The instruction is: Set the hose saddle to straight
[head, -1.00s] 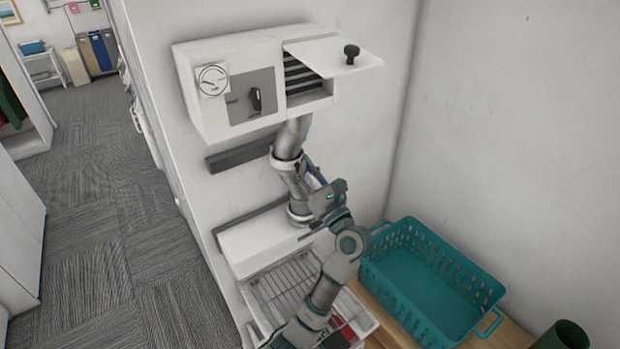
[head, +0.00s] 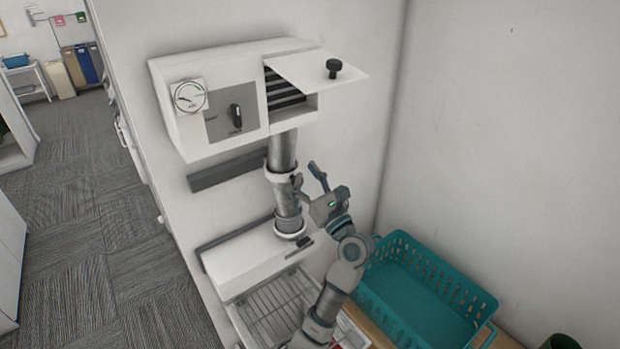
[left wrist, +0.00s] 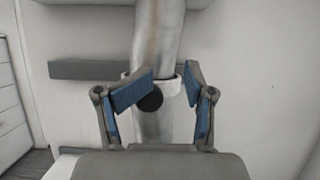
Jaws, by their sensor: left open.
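The grey hose (head: 284,150) runs down from the wall box to the white lower unit. It looks close to straight, with a slight lean below the white saddle (head: 281,174) around its middle. In the left wrist view the saddle (left wrist: 174,92) shows behind my fingers, with a round black knob (left wrist: 151,101) at its front. My left gripper (head: 307,172) is open just right of the hose, its fingers spread. In the left wrist view the gripper (left wrist: 172,74) has its fingertips in front of the hose. Whether they touch it I cannot tell. My right gripper is out of view.
The wall box (head: 190,140) has a gauge (head: 188,96), a black switch (head: 237,116) and a raised flap (head: 318,70) with a knob. A wire rack (head: 275,310) lies below the lower unit (head: 245,262). A teal basket (head: 420,300) stands to the right.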

